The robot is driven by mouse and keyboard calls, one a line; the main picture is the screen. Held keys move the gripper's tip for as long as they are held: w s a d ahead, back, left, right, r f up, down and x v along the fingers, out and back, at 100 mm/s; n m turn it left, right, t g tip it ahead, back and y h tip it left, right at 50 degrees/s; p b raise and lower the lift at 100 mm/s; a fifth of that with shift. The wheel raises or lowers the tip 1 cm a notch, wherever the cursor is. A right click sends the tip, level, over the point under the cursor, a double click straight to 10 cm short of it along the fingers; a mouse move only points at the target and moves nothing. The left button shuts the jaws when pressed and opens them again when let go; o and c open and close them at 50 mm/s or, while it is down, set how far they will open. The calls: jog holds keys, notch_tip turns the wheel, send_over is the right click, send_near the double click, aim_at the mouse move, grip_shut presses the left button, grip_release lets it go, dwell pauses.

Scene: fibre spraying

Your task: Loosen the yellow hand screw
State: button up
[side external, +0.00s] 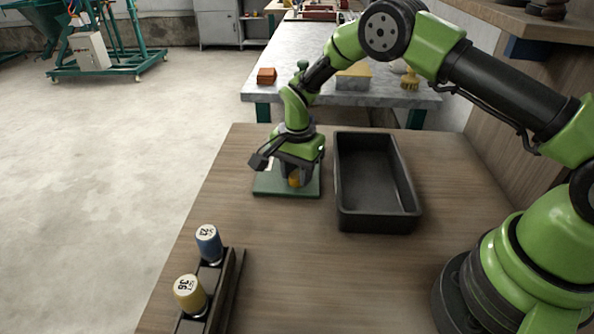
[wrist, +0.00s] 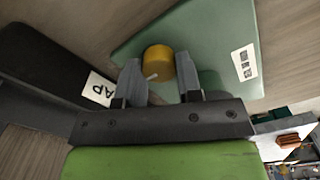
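The yellow hand screw (wrist: 158,62) is a round knob on a green plate (wrist: 207,30) in the wrist view. It also shows low between my fingers in the side view (side external: 295,180). My gripper (wrist: 160,72) points down over the plate, with one grey finger on each side of the knob. The fingertips appear very near its sides. I cannot tell whether they touch it. A small pale pin shows at the knob's near edge. The fingers and palm hide part of the plate.
A black open tray (side external: 375,185) stands just right of the plate and looks empty. A dark rack (side external: 222,290) at the front left holds a blue-sided spool (side external: 208,245) and a yellow-sided spool (side external: 190,295). The table between rack and plate is clear.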

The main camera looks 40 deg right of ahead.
jog(key=shift+c, duration=1.3)
jog(key=shift+n, duration=0.3)
jog(key=n, duration=0.4)
jog(key=shift+a, duration=0.1)
jog(key=n, duration=0.7)
jog(key=shift+w+a+n, duration=0.1)
jog(key=shift+n, duration=0.2)
jog(key=n, duration=1.1)
jog(key=shift+a+n, duration=0.1)
jog(key=shift+n, duration=0.3)
